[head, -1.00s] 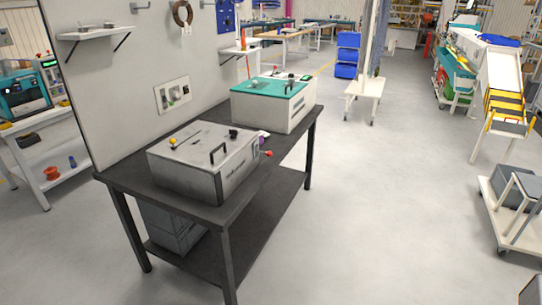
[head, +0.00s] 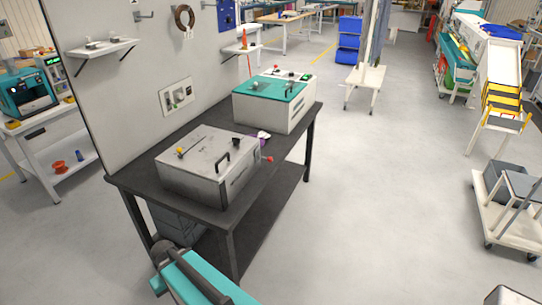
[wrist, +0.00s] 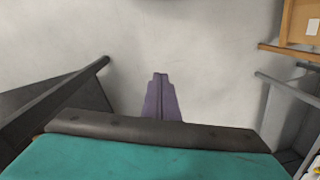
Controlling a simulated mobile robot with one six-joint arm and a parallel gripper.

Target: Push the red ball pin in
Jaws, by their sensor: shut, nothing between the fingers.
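The red ball pin (head: 269,159) sticks out from the right side of the grey metal box (head: 212,166), which stands on the dark workbench. The pin is small here, and how far it stands out is hard to tell. The pin and box are not recognisable in the wrist view. My gripper (wrist: 160,78) shows in the wrist view as two purple fingers pressed together and empty, in front of a pale surface. In the head view only part of my arm shows at the bottom, below and in front of the bench, well apart from the pin.
The dark workbench (head: 136,182) also bears a white box with a teal lid (head: 270,90) behind the grey box. A pale wall panel (head: 110,110) stands along its left side. Open floor (head: 380,200) lies to the right, with a white cart (head: 508,215) at the far right.

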